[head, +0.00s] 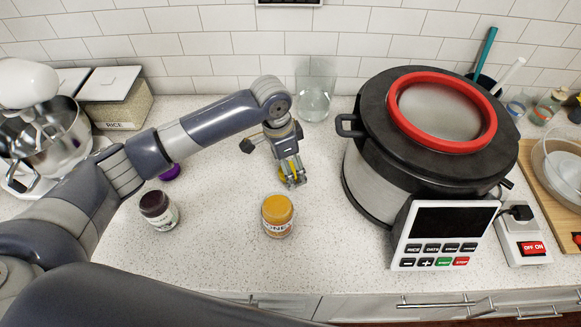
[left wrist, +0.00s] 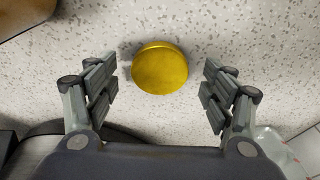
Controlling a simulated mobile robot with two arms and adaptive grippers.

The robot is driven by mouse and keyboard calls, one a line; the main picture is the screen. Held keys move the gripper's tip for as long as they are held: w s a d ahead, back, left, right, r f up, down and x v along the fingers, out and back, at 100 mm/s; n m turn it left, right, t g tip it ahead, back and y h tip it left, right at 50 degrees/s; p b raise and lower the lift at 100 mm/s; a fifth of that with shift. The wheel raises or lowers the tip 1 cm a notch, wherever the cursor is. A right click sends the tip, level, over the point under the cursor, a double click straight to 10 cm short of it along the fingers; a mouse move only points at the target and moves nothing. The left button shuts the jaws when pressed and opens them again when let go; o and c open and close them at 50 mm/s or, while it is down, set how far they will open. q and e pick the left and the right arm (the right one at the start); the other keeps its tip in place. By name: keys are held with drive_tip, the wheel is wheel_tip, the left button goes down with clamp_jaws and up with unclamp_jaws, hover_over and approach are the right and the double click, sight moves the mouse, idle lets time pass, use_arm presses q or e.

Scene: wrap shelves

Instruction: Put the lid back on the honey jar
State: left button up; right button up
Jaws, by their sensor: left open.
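The honey jar (head: 277,215) stands upright on the counter in the head view, its orange top facing up and part of its label showing. The round yellow lid (left wrist: 159,68) lies flat on the counter in the left wrist view. In the head view the lid (head: 284,172) is mostly hidden behind my left gripper. My left gripper (head: 293,182) is open and empty, pointing down just behind the jar. In the left wrist view the lid lies between the lines of the two spread fingers (left wrist: 159,88), touching neither. My right gripper is out of view.
A dark jar (head: 158,210) and a purple lid (head: 169,171) sit to the left. A clear glass (head: 314,98) stands behind my gripper. A big cooker (head: 372,180) blocks the right. The counter between dark jar and honey jar is clear.

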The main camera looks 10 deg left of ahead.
use_arm(q)
drive_tip(key=shift+d+f, duration=0.1)
drive_tip(key=shift+f, duration=0.25)
drive_tip(key=c, duration=0.7)
drive_tip(key=shift+c, duration=0.2)
drive_tip(key=shift+r, duration=0.15)
drive_tip(key=shift+w+r, duration=0.1)
drive_tip(key=shift+r, duration=0.15)
drive_tip(key=r, duration=0.1)
drive_tip(key=b, duration=0.1)
drive_tip(key=r+b, duration=0.1)
drive_tip(key=shift+s+d+r, duration=0.3)
drive_tip(key=shift+s, duration=0.1)
drive_tip(key=s+d+b, duration=0.1)
drive_tip(key=s+d, duration=0.2)
drive_tip(key=s+d+r+b, duration=0.1)
drive_tip(key=s+d, duration=0.2)
drive_tip(key=s, duration=0.1)
drive_tip(key=s+d, duration=0.4)
drive_tip(key=shift+s+r+b, duration=0.15)
drive_tip(key=shift+r+b, duration=0.2)
drive_tip(key=shift+b, duration=0.05)
